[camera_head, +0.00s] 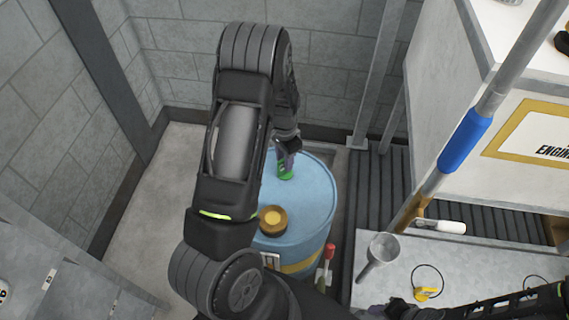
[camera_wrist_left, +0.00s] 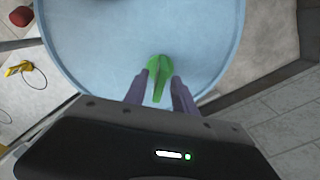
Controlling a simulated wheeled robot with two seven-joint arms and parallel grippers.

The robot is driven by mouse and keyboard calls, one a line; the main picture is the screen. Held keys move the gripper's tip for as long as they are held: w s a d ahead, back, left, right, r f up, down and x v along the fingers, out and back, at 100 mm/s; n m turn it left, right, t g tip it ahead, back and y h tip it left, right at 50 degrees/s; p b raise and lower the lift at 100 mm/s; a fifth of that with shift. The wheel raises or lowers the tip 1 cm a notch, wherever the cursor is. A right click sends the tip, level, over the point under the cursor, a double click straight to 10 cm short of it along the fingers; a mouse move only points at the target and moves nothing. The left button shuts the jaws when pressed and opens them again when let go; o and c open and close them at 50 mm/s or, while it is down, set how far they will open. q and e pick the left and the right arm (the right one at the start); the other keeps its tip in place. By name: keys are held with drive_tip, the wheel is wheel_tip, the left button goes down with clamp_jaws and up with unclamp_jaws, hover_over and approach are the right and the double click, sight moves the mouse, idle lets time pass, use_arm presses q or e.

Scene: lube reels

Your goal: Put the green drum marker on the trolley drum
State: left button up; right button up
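The blue drum (camera_head: 309,207) with a yellow band stands in the middle of the head view, partly hidden by my left arm. The green drum marker (camera_head: 286,172) is at the drum's top, toward its far side. My left gripper (camera_head: 287,150) points down over it. In the left wrist view, the green marker (camera_wrist_left: 158,68) sits between the two fingertips of my left gripper (camera_wrist_left: 160,82), which appear to touch both its sides. The drum top (camera_wrist_left: 95,45) lies behind it. I cannot tell whether the marker touches the top. My right gripper (camera_head: 392,309) is low at the right; its fingers are unclear.
A brass-coloured cap (camera_head: 272,220) sits on the drum top. A red-tipped handle (camera_head: 329,252) stands beside the drum. A grey funnel (camera_head: 381,250), a white cylinder (camera_head: 446,227) and a yellow tag (camera_head: 427,293) are at the right. A blue-gripped pole (camera_head: 466,140) crosses there.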

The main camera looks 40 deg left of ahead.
use_arm(q)
wheel_tip(320, 180, up, 9)
drive_tip(key=shift+r+b, duration=0.15)
drive_tip(key=shift+b, duration=0.2)
idle(0.7)
